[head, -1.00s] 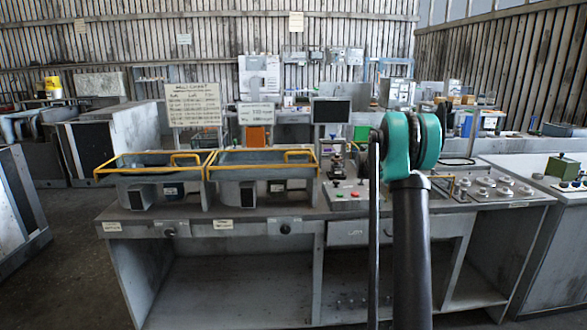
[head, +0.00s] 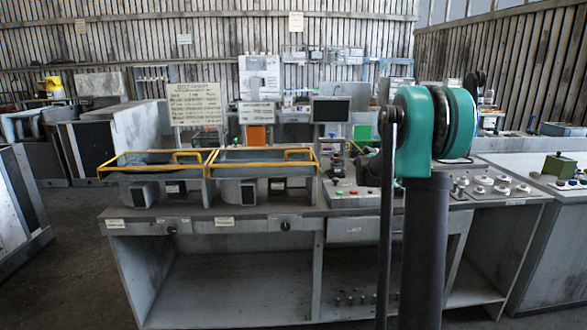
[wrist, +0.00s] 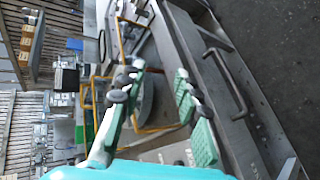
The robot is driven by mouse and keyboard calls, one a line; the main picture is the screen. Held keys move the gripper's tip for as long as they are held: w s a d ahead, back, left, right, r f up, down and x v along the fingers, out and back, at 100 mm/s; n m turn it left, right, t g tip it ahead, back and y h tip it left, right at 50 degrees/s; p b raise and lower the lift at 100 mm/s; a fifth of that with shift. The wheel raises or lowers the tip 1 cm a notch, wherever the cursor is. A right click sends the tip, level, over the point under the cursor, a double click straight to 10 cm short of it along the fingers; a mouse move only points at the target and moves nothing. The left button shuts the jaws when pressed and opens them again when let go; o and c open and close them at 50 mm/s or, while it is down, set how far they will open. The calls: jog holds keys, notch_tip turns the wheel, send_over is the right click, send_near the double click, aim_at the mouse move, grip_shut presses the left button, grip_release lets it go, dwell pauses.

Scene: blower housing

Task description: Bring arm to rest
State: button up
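My gripper (wrist: 158,100) shows in the wrist view with its two green padded fingers spread apart and nothing between them. It is over or near the front of the workbench, whose drawer front and handle (wrist: 228,75) fill the right of that view. In the head view my arm, with its teal joint, stands upright in front of the workbench (head: 270,212) and hides part of the top. The gripper itself cannot be made out in the head view.
Two yellow-railed trays (head: 150,165) stand on the left of the bench. A control panel with buttons (head: 352,190), a dark monitor (head: 331,110) and a panel of knobs (head: 490,185) are further right. A green box (head: 563,166) sits on the right bench. Open floor (head: 70,255) lies to the left.

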jog(key=s+a+f+m+y, duration=0.2)
jog(key=s+a+f, duration=0.4)
jog(key=s, duration=0.7)
jog(key=s+a+f+m+g+y, duration=0.1)
jog(key=s+a+f+m+y, duration=0.2)
jog(key=s+a, duration=0.7)
jog(key=s+a+f+m+y, duration=0.2)
jog(key=s+a+f+y, duration=0.3)
jog(key=s, duration=1.2)
jog(key=a+f, duration=0.3)
jog(key=f, duration=0.2)
jog(key=shift+s+f+m+y, duration=0.3)
jog(key=shift+s+m+y, duration=0.1)
